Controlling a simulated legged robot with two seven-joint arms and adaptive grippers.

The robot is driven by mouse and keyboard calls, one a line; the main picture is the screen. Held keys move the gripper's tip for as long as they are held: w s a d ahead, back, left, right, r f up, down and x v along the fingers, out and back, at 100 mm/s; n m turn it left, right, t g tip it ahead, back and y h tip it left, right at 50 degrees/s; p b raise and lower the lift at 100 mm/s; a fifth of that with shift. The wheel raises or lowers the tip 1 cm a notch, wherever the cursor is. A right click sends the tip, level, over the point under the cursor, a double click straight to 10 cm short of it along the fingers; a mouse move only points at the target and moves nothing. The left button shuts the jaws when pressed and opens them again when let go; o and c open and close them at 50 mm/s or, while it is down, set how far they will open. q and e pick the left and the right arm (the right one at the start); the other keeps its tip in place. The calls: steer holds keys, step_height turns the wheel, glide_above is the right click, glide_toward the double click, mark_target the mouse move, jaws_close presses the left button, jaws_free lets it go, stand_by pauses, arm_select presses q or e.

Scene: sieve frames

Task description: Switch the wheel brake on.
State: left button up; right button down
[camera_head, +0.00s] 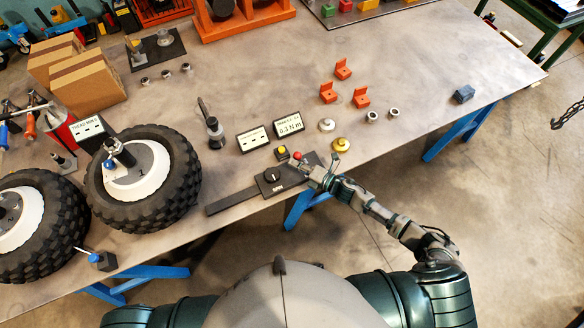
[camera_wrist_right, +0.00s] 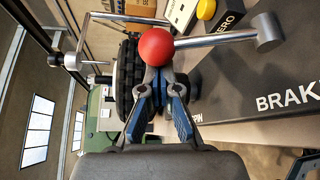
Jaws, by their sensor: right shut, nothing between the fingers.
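The brake lever has a red ball knob (camera_head: 297,155) at one end. In the wrist view the red ball (camera_wrist_right: 155,47) sits on a metal rod (camera_wrist_right: 215,39) that runs to a grey cylinder (camera_wrist_right: 266,32) on a dark panel (camera_wrist_right: 255,75) with partly cut-off lettering "BRAK". My right gripper (camera_head: 309,167) is at the panel's right part, beside the ball. In the wrist view its fingers (camera_wrist_right: 154,76) are shut and empty, with the tips right at the ball; whether they touch it I cannot tell. The wheel (camera_head: 143,180) with its black tyre stands to the left. My left gripper is out of view.
The dark panel also carries a black knob (camera_head: 271,175). A yellow button (camera_head: 283,152) and two display signs (camera_head: 289,123) stand behind it. Orange brackets (camera_head: 327,93) and metal rings (camera_head: 393,113) lie further right. The table's right part is mostly clear.

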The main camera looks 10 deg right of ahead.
steer(key=shift+d, duration=0.2)
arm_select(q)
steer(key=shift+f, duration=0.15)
